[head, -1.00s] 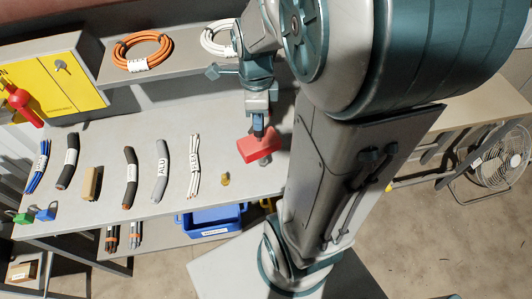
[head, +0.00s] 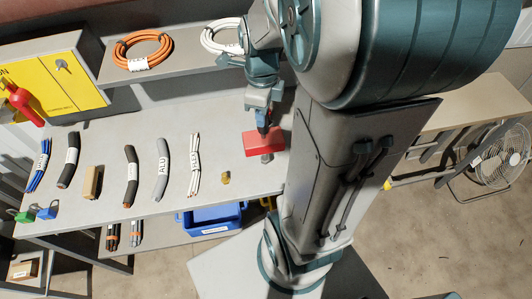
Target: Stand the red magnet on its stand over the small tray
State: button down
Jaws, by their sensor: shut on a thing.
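The red magnet (head: 258,144) is a red block at the right part of the grey workbench (head: 215,150). My gripper (head: 264,128) comes down from above and is shut on it at its upper side. A small grey piece (head: 267,158) shows just below the magnet's front edge. I cannot tell whether it is part of the magnet or of a stand, or whether the magnet touches anything beneath. I cannot make out the stand or the small tray; my arm covers the bench just to the right.
Several cable pieces (head: 162,177) lie in a row left of the magnet, with a small brass piece (head: 226,178) nearby. Orange (head: 142,50) and white (head: 220,38) cable coils lie on the back shelf. A blue bin (head: 212,218) is below the front edge.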

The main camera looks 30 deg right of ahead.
jog(key=s+d, duration=0.2)
jog(key=d, duration=2.2)
jog(key=shift+s+d+b, duration=0.2)
jog(key=shift+d+b, duration=0.1)
dwell(1.7)
jog(key=shift+r, duration=0.1)
